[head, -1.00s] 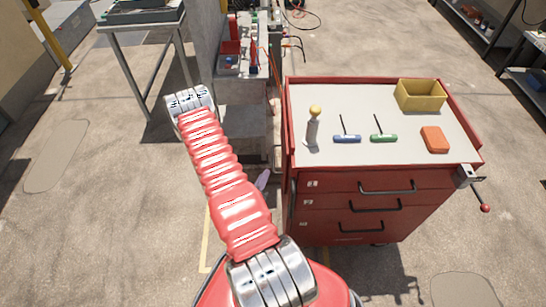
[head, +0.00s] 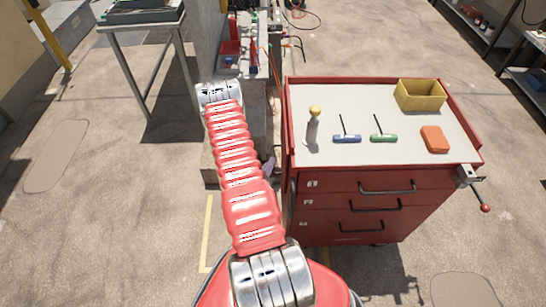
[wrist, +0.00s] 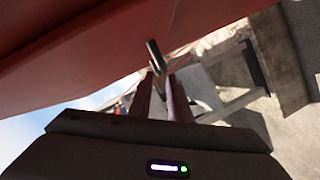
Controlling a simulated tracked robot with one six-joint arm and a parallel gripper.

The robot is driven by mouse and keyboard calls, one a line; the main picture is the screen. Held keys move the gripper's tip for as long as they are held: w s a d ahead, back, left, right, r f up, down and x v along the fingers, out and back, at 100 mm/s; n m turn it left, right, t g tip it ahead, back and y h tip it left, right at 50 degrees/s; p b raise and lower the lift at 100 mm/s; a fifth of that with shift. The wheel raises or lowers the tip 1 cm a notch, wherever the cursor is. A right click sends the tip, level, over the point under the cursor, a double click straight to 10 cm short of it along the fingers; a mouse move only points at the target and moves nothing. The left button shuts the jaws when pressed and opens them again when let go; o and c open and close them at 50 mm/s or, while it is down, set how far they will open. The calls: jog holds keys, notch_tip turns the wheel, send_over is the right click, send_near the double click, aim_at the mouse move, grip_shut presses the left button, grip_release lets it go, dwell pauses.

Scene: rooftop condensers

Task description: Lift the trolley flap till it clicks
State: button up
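The red trolley (head: 422,212) stands right of my arm in the head view, with a pale top and drawers in front. No flap can be told for sure in the head view. In the wrist view a broad red panel (wrist: 70,50) fills the upper left, close above my gripper (wrist: 161,82); I cannot tell whether it is the flap or the trolley's side. A short dark cylinder (wrist: 155,56) shows just beyond the fingertips, seemingly by the panel. Contact cannot be told. My arm hides most of the gripper in the head view.
On the trolley top are a yellow bin (head: 420,97), an orange block (head: 435,140), a blue-handled tool (head: 347,139), a green-handled tool (head: 384,138) and a knobbed grey object (head: 312,130). A vise-like clamp (head: 467,176) juts from the right corner. The floor at left is open.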

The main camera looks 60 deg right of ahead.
aim_at(273, 155)
jog(key=x, duration=0.6)
jog(key=shift+d, duration=0.25)
jog(key=shift+c, duration=0.2)
grip_shut()
jog(key=shift+a, duration=0.2)
jog(key=shift+d, duration=0.1)
